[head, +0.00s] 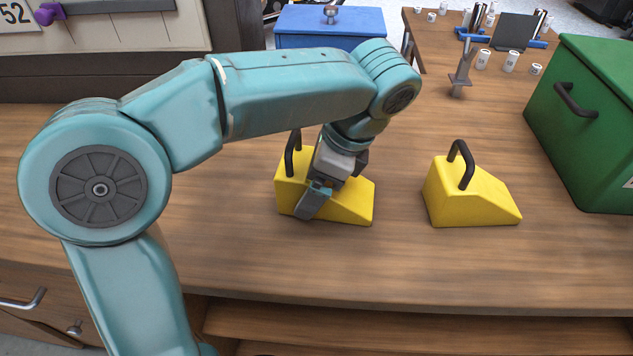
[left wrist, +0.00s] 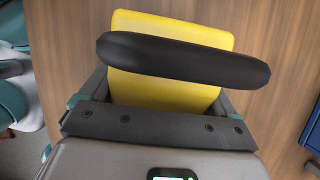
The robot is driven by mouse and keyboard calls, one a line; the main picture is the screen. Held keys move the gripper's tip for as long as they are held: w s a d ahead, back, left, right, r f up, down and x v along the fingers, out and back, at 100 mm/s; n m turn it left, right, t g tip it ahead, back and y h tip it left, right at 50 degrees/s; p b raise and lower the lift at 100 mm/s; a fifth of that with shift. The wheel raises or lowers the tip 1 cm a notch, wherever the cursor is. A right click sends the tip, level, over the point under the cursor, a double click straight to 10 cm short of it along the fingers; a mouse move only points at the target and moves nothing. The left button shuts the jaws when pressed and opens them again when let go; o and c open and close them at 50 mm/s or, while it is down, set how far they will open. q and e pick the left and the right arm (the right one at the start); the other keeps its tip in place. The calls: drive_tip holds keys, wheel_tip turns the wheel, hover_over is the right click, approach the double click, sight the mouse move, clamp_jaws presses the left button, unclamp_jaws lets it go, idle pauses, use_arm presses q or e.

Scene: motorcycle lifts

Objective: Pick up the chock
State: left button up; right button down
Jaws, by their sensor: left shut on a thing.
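Two yellow wedge chocks with black handles are on the wooden bench in the head view. My left gripper (head: 325,190) reaches down over the left chock (head: 350,203). One finger lies against its near side; the other finger is hidden behind it. In the left wrist view the same chock (left wrist: 165,90) sits between the fingers, with its black handle (left wrist: 185,60) crossing close to the camera. The left gripper is shut on the chock's body. The chock appears to rest on the bench. The second chock (head: 468,197) stands apart to the right. My right gripper is not in view.
A green box (head: 590,125) with a black handle stands at the right. A blue box (head: 330,22) is behind the bench. A metal tool (head: 460,75) and small white cylinders (head: 511,62) are at the back right. The bench front (head: 400,270) is clear.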

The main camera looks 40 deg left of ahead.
use_arm(q)
drive_tip(key=shift+r, duration=0.1)
wheel_tip(320, 180, up, 20)
drive_tip(key=p, duration=1)
